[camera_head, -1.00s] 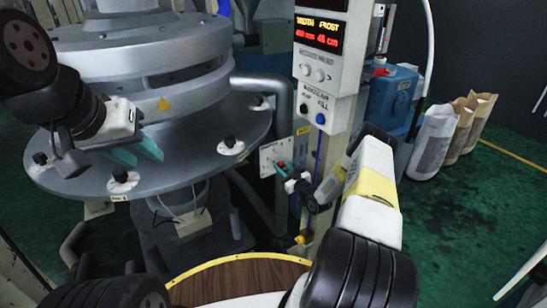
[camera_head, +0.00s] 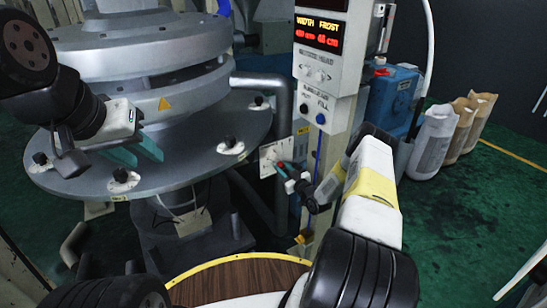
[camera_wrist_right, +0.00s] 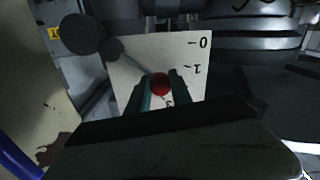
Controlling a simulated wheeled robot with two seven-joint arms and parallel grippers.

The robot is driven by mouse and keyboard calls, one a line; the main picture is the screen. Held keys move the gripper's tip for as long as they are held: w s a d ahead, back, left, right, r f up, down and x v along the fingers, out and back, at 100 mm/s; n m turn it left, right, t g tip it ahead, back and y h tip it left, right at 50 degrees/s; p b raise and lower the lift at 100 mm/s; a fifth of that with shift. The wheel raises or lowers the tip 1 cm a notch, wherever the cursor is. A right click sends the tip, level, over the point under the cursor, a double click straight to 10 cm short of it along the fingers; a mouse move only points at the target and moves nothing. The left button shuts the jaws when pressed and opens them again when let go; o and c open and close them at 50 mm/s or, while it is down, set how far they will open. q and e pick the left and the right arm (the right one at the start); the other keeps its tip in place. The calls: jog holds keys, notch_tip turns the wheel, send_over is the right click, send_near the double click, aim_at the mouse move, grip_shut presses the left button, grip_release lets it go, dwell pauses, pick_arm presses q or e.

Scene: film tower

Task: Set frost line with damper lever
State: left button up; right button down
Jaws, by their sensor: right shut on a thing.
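The display (camera_head: 320,33) shows WIDTH and FROST in lit figures, too small to read surely. My left gripper (camera_head: 140,152) is open and empty over the round metal platform.
The round metal platform (camera_head: 200,165) with dark knobs fills the left. A grey pipe (camera_head: 284,110) runs behind the plate. The control post with buttons (camera_head: 318,110) stands beside my right arm. Sacks (camera_head: 435,140) stand on the green floor at right.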

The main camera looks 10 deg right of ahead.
jog(key=shift+f, duration=0.1)
jog(key=shift+s+a+f+n, duration=0.1)
jog(key=shift+a+f+n, duration=0.1)
jog(key=shift+f+n, duration=0.85)
jog(key=shift+s+a+f+n, duration=0.1)
jog(key=shift+a+f+n, duration=0.3)
jog(key=shift+n, duration=1)
jog(key=shift+s+a+f+n, duration=0.1)
jog(key=shift+f+n, duration=0.85)
jog(key=shift+n, duration=0.3)
jog(key=c, duration=1.1)
grip_release()
jog(key=shift+c, duration=0.2)
jog(key=shift+d, duration=0.1)
jog(key=v, duration=0.7)
jog(key=shift+s, duration=0.35)
